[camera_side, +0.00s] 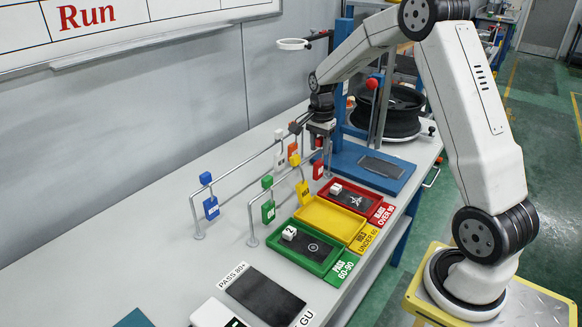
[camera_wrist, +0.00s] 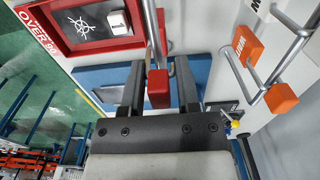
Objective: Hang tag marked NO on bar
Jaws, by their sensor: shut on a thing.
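My gripper (camera_side: 320,124) is at the far end of the front bar (camera_side: 250,215), pointing down. In the wrist view the fingers of my gripper (camera_wrist: 159,85) stand either side of a red block (camera_wrist: 158,90), the top of a red tag (camera_side: 318,168). The fingers are shut on it. The red tag is upright at the front bar's far end; its marking is unreadable, and whether its hook rests on the bar cannot be told. Blue (camera_side: 211,208), green (camera_side: 268,211), yellow (camera_side: 303,192) and white (camera_side: 280,158) tags are on the bars. No NO marking is legible.
Green (camera_side: 333,268), yellow (camera_side: 313,224) and red (camera_side: 371,189) trays line the bench front. An orange tag (camera_wrist: 248,43) is close on the right in the wrist view. A blue stand (camera_side: 345,150) with a wheel (camera_side: 402,118) is behind my gripper.

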